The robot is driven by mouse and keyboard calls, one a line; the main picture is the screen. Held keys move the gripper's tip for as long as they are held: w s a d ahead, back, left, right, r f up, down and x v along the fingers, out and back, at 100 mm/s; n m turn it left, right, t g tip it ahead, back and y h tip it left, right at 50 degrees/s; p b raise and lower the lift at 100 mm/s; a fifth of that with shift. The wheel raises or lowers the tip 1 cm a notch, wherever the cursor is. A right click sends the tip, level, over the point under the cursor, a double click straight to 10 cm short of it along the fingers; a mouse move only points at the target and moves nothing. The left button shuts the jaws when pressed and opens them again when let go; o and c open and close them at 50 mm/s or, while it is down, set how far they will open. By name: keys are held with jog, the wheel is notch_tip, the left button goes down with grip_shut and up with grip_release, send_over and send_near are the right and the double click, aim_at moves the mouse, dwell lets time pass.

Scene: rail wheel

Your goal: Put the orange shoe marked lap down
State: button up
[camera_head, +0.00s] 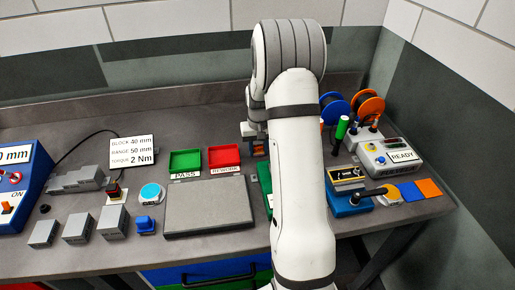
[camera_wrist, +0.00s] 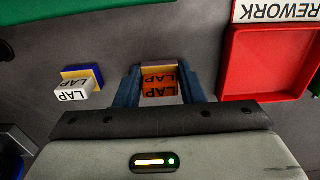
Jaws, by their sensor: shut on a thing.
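In the wrist view the orange shoe marked LAP (camera_wrist: 159,86) sits between the two blue fingers of my gripper (camera_wrist: 157,74), which is shut on it. A pale strip shows along its far edge. The frames do not clearly show whether it touches the bench (camera_wrist: 120,35). A white block marked LAP (camera_wrist: 72,97), with a yellow and blue part behind it, stands to the left, apart from my fingers. In the head view my arm hides much of the area around my gripper (camera_head: 252,131).
The red REWORK tray (camera_head: 224,156) is close on the right in the wrist view (camera_wrist: 270,62). The green PASS tray (camera_head: 185,161) stands beside it in the head view. A grey plate (camera_head: 209,206) lies in front. Spools, a READY box (camera_head: 390,156) and blue devices stand at the right.

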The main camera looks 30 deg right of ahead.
aim_at(259, 146)
jog(key=o, duration=1)
notch_tip(259, 146, up, 12)
jog(key=b, duration=0.1)
jog(key=s+a+r+n+t, duration=0.1)
jog(key=s+a+r, duration=0.5)
jog(key=s+a, duration=0.35)
jog(key=shift+s+a+f+n+t, duration=0.1)
jog(key=shift+s+a+n+t, duration=0.25)
jog(key=shift+s+a, duration=1.65)
jog(key=shift+s+a+f+n+t, duration=0.1)
jog(key=shift+s+a+n+t, duration=0.25)
jog(key=shift+s, duration=3.2)
jog(key=shift+s+a+f+n+t, duration=0.1)
jog(key=shift+s+a+n+t, duration=0.65)
jog(key=shift+s, duration=2.05)
jog(key=shift+a+m+g, duration=0.3)
jog(key=shift+m+g, duration=0.05)
